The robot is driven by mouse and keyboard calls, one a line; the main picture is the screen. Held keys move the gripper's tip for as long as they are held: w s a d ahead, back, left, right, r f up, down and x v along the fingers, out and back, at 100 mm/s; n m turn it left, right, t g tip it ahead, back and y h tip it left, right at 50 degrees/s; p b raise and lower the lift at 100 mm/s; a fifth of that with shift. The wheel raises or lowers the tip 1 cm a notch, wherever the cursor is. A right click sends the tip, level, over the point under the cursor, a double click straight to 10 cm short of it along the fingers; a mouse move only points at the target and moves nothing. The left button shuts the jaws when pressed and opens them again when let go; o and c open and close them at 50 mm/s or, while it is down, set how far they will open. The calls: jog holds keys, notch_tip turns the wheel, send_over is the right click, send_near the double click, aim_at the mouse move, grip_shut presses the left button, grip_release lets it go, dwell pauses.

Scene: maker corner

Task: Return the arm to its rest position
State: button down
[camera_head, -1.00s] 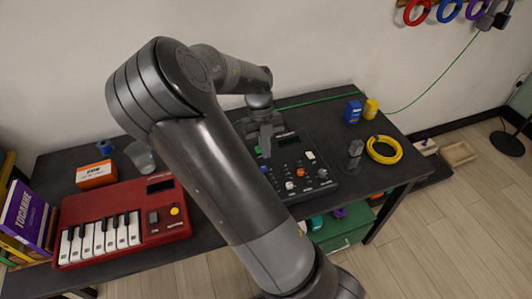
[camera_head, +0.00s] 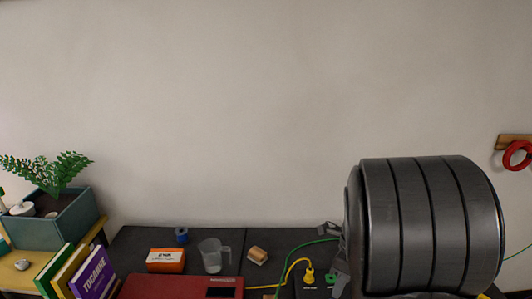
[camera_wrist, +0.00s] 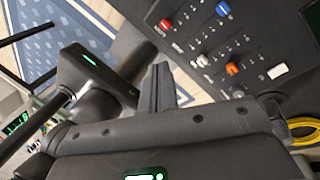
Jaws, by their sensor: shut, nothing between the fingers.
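My gripper (camera_wrist: 163,85) shows in the wrist view with its fingers together and nothing between them. It appears beside the dark control panel (camera_wrist: 215,85) with red, white, blue and orange knobs, and contact with it cannot be told. In the head view my arm's thick ribbed joint fills the lower right and hides the table behind it. My gripper cannot be made out clearly there.
Books (camera_head: 95,274) and a planter (camera_head: 58,222) stand left. The wrist view shows a yellow cable (camera_wrist: 303,128).

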jog(key=s+a+r+n+t+h, duration=0.1)
jog(key=s+r+n+t, duration=0.3)
jog(key=s+r+n, duration=0.3)
jog(key=s+a+r+n+t+h, duration=0.1)
jog(key=s+r+n+t, duration=0.3)
jog(key=n, duration=1.4)
jog(key=s+a+r, duration=0.1)
jog(key=s+r, duration=0.2)
jog(key=s, duration=0.1)
jog(key=shift+r, duration=0.25)
